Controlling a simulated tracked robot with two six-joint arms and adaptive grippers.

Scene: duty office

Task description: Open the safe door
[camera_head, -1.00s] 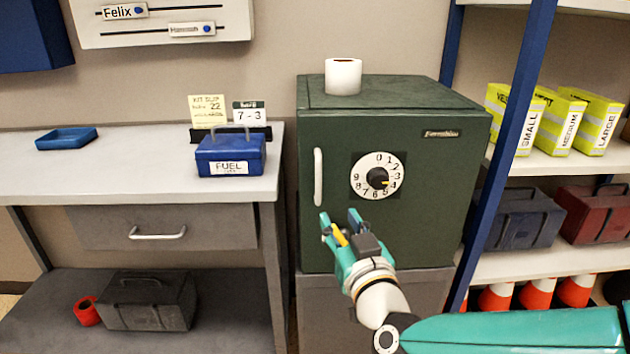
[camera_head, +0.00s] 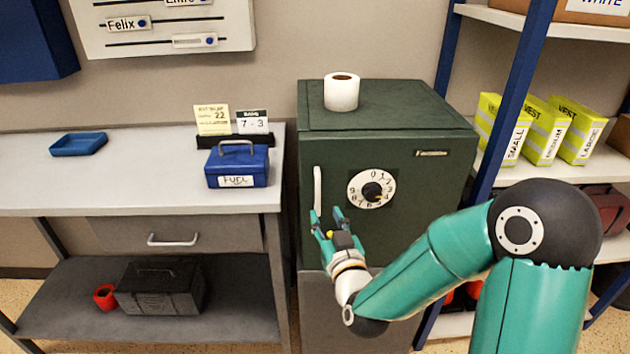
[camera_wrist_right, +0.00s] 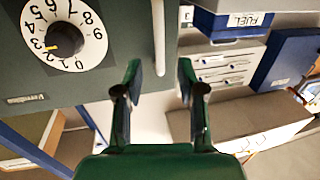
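The dark green safe (camera_head: 420,215) stands right of the workbench, its door shut. Its white vertical handle (camera_head: 318,188) is on the door's left side. My right gripper (camera_head: 327,212) is open and empty in front of the door, by the handle's lower end. In the right wrist view the handle (camera_wrist_right: 158,35) shows between the open fingers (camera_wrist_right: 159,72); I cannot tell whether they touch it. My left gripper is out of view.
A paper roll (camera_head: 341,94) stands on the safe. The bench (camera_head: 120,190) at left holds a blue FUEL box (camera_head: 237,170), a blue tray (camera_head: 78,144) and a card reading 7 - 3 (camera_head: 252,122). Shelves with yellow vest boxes (camera_head: 545,135) stand at right, behind my right arm.

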